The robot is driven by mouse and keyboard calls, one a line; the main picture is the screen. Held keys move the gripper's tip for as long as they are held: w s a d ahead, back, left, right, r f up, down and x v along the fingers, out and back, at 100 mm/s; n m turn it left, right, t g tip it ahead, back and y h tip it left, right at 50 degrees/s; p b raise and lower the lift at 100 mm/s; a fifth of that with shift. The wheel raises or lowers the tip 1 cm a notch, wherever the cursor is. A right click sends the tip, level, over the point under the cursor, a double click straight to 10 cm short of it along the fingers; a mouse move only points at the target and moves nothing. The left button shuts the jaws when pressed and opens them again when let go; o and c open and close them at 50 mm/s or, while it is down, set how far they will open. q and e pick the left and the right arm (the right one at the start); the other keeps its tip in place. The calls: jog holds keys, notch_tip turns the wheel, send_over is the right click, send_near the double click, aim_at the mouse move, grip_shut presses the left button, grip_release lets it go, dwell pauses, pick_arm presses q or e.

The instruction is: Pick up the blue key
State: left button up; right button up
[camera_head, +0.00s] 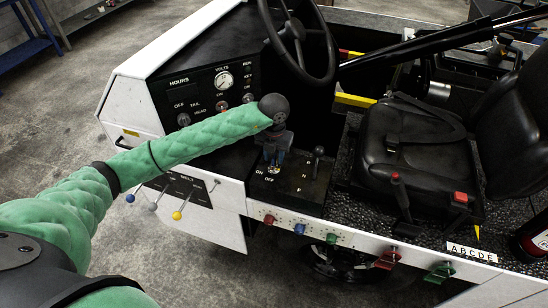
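My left gripper (273,156) points down at the black side panel of the belt loader, just above the ON/OFF labels. Its green padded arm comes in from the left, and the black wrist sits above the gripper. The fingers are small and dark, and I cannot tell whether they are open or shut. A small light spot shows at the fingertips by the labels. I cannot clearly make out the blue key; it may be hidden behind or between the fingers. My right gripper is not in view.
The steering wheel (298,42) stands behind the gripper. A black lever (317,162) rises to its right, before the black seat (418,145). The dashboard (208,92) is at left. Coloured knobs, including a blue one (299,229), line the white side edge. Levers with ball ends (177,215) hang below.

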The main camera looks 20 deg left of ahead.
pick_arm(q)
jog(key=shift+f, duration=0.3)
grip_shut()
jog(key=shift+r, duration=0.1)
